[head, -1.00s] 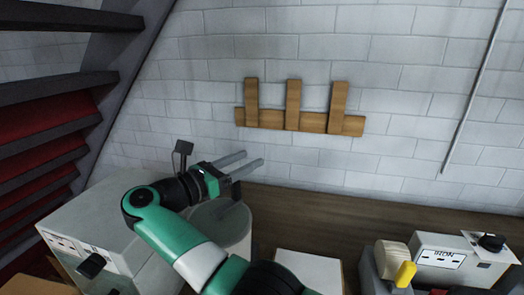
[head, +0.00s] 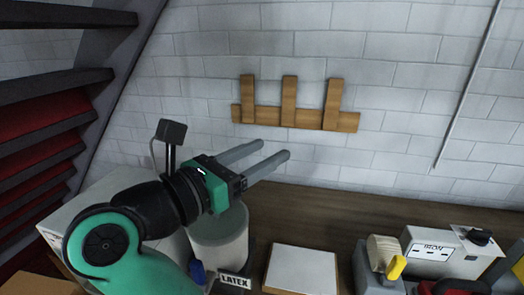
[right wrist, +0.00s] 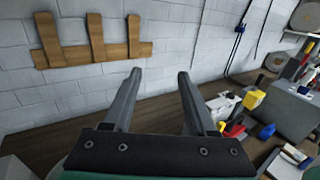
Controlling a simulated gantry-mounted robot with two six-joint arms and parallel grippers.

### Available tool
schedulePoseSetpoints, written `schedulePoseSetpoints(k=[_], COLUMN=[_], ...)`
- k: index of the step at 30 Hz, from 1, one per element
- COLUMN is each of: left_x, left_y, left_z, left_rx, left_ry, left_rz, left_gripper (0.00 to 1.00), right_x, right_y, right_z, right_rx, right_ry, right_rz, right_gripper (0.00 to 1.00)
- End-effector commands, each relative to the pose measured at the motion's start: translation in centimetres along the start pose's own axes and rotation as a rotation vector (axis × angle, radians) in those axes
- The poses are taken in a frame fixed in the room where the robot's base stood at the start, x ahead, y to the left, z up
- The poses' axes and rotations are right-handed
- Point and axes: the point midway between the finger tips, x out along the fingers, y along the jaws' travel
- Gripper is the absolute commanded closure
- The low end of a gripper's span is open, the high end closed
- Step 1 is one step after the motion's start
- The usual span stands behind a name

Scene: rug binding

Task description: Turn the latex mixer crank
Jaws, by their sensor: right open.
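The latex mixer is a pale grey cylinder (head: 219,240) with a LATEX label (head: 235,282) low on its front, standing on the wooden bench. A small blue part (head: 198,272) shows beside the label; I cannot tell what it belongs to. My right gripper (head: 275,149) is above the mixer, its two grey fingers apart, empty and pointing toward the wall. In the right wrist view the gripper (right wrist: 160,73) also has nothing between its fingers. The crank cannot be made out; my arm covers part of the mixer. My left gripper is not in view.
A wooden rack (head: 290,117) is on the white brick wall. A white pad (head: 302,270) lies right of the mixer. Farther right are a box marked IRON (head: 433,250) and a yellow-handled tool (head: 397,267). The bench (head: 330,215) is clear along the wall.

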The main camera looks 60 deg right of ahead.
Motion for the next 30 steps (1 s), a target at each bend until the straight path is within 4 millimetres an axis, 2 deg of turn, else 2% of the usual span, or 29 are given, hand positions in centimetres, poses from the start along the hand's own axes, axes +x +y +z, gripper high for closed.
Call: schedulePoseSetpoints(k=[5,8,11,14,17,20,22,24,27,30], left_x=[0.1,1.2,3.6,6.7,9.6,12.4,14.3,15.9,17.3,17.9], left_y=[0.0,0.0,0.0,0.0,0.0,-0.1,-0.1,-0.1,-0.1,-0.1], left_z=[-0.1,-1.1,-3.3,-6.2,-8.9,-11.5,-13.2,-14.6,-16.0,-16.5], left_rx=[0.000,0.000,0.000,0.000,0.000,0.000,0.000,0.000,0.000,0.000], left_ry=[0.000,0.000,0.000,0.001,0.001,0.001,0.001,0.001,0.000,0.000], left_rz=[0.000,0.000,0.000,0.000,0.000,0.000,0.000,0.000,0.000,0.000], left_gripper=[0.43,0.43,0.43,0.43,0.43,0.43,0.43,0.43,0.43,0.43], right_x=[0.1,1.2,3.3,5.2,6.1,6.2,5.9,5.5,4.5,3.7], right_y=[0.1,0.8,2.5,5.1,8.0,9.9,10.1,9.3,7.0,4.9], right_z=[0.1,1.5,4.4,7.0,7.1,4.1,0.5,-3.7,-9.1,-12.6], right_rx=[0.003,0.037,0.112,0.185,0.205,0.168,0.123,0.078,0.030,0.006], right_ry=[-0.008,-0.095,-0.308,-0.579,-0.763,-0.780,-0.681,-0.518,-0.260,-0.077], right_rz=[0.000,0.003,0.048,0.208,0.496,0.847,1.090,1.289,1.468,1.548], right_gripper=[0.43,0.43,0.43,0.43,0.43,0.43,0.43,0.43,0.43,0.43])
